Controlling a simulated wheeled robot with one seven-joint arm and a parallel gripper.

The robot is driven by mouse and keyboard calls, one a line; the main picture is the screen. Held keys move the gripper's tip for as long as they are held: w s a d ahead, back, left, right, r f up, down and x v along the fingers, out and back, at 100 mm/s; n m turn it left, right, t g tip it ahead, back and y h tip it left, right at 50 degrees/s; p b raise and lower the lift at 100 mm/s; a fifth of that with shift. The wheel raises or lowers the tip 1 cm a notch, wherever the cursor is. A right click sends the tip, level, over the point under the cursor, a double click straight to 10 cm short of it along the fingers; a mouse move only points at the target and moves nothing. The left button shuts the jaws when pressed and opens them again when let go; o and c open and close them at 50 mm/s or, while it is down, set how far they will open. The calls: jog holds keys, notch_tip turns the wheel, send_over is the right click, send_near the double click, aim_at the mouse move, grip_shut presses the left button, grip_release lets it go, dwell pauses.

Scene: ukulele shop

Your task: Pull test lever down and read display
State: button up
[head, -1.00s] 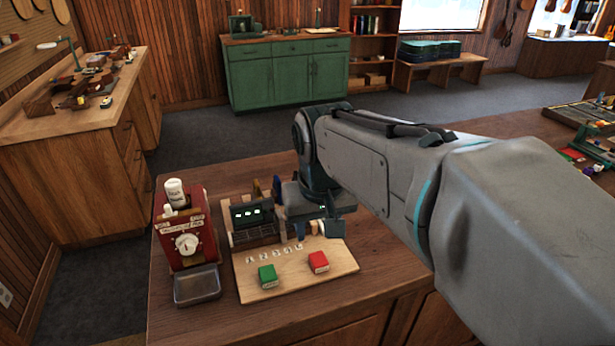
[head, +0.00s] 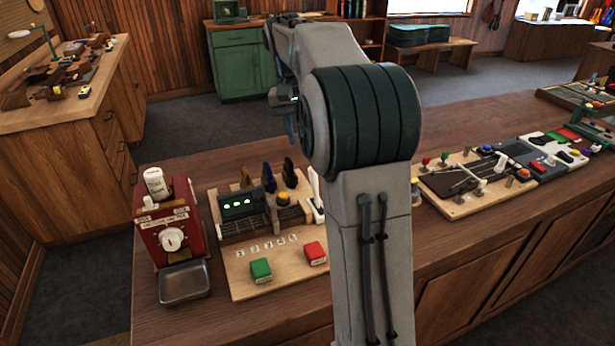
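A wooden test board (head: 237,272) lies on the counter left of centre. At its back left is a dark display (head: 241,203) with green lit marks, too small to read. A green button (head: 261,269) and a red button (head: 314,252) sit at its front, with a row of small numbered tags behind them. A white upright piece (head: 316,190) stands at its right edge, partly hidden by my arm; I cannot tell whether it is the test lever. My gripper (head: 290,125) is raised above and behind the board, apart from it. Its fingers are too small and covered to judge.
A red dispenser (head: 168,225) with a metal tray (head: 184,283) stands left of the board. Several dark picks and a yellow knob (head: 283,198) stand at the board's back. Another wooden device board (head: 462,190) lies to the right. The counter front is bare.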

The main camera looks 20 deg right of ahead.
jog(key=f, duration=0.4)
jog(key=d+f, duration=0.1)
jog(key=f, duration=0.3)
jog(key=s+d+f, duration=0.1)
jog(key=f, duration=0.3)
jog(key=shift+d+f, duration=0.1)
jog(key=shift+f, duration=0.1)
